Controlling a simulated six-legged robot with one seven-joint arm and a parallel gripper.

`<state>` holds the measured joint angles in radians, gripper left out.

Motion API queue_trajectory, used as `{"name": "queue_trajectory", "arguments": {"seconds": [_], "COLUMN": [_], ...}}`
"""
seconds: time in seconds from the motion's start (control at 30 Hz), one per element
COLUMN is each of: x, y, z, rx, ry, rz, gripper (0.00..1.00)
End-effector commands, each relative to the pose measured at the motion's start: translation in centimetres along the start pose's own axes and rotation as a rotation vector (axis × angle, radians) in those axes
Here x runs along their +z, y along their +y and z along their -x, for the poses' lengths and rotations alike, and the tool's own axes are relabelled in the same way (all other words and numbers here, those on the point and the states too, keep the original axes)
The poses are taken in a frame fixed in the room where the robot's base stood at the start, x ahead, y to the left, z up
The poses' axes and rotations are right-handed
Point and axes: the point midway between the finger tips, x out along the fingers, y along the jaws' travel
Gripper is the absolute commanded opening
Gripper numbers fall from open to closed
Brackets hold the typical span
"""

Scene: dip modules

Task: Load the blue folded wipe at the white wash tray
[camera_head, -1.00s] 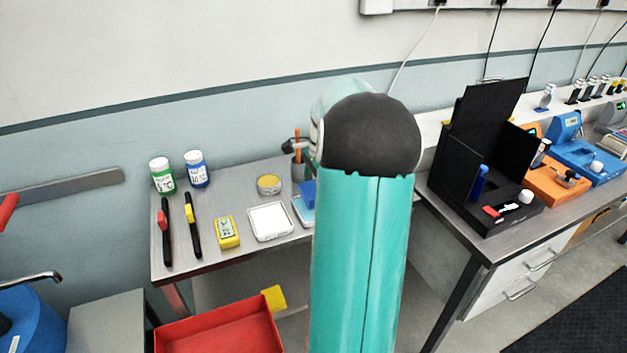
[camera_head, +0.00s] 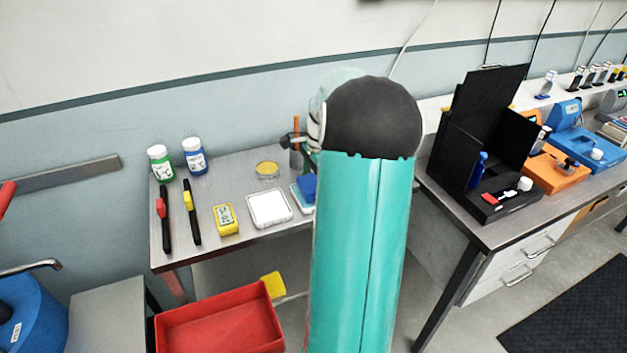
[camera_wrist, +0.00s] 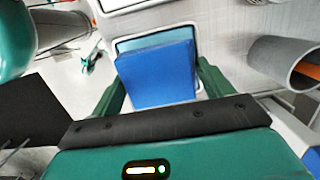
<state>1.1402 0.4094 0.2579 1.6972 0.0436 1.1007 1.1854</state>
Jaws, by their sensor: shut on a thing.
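The blue folded wipe (camera_head: 308,187) shows beside my arm in the head view. In the wrist view the wipe (camera_wrist: 156,76) is between the two green fingers of my gripper (camera_wrist: 160,84), which is shut on it. Behind the wipe is a pale-blue tray with a white rim (camera_wrist: 128,45), also partly visible in the head view (camera_head: 299,200). I cannot tell whether the wipe touches it. The white wash tray (camera_head: 268,208) lies just left of it on the metal bench, and looks empty. My arm hides the gripper in the head view.
Left of the wash tray are a yellow device (camera_head: 226,218), two dark tools and two bottles (camera_head: 195,156). A yellow-topped round dish (camera_head: 267,170) stands behind it. A grey cup (camera_wrist: 285,62) stands close right of my gripper. A red bin (camera_head: 220,325) is below.

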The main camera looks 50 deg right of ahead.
Motion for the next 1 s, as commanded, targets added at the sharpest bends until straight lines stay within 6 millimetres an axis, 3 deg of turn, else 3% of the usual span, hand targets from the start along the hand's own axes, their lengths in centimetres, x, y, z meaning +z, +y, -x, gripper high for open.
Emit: {"name": "queue_trajectory", "arguments": {"seconds": [1.0], "x": [-0.14], "y": [-0.01], "z": [-1.02], "rx": [0.000], "ry": [0.000], "rz": [0.000], "gripper": [0.61]}}
